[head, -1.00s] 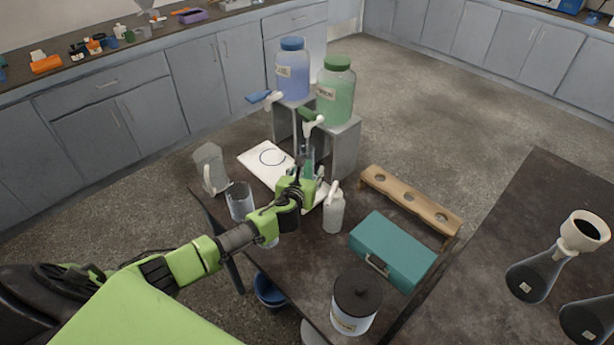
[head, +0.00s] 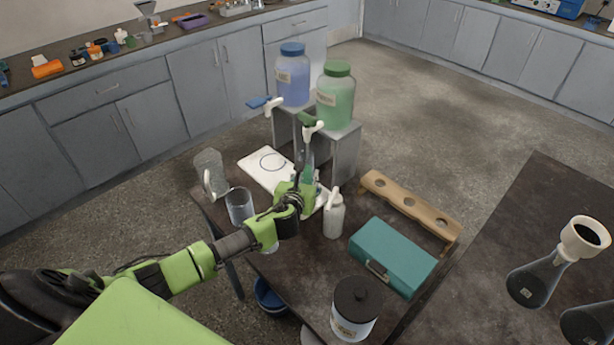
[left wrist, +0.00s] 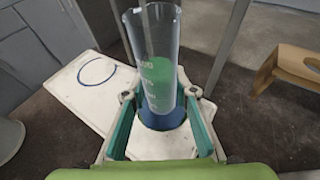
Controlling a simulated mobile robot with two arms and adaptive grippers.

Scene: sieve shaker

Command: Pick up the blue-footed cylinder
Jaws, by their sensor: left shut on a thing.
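The blue-footed cylinder (left wrist: 155,60) is a clear graduated tube with green showing inside and a blue foot (left wrist: 165,143). In the left wrist view it leans slightly. My left gripper (left wrist: 162,122) is shut on it low down, with one finger on each side just above the foot. In the head view my left gripper (head: 303,184) is over the white board (head: 256,168), below the green jar's tap (head: 311,127). The cylinder there is mostly hidden by the gripper and shows only as a narrow tube. I cannot tell if its foot touches the board. My right gripper is not in view.
A blue jar (head: 292,78) and a green jar (head: 335,100) stand on grey stands behind. A glass beaker (head: 239,208) and jug (head: 211,172) are at left. A white bottle (head: 334,216), teal case (head: 392,256) and wooden rack (head: 410,207) are at right.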

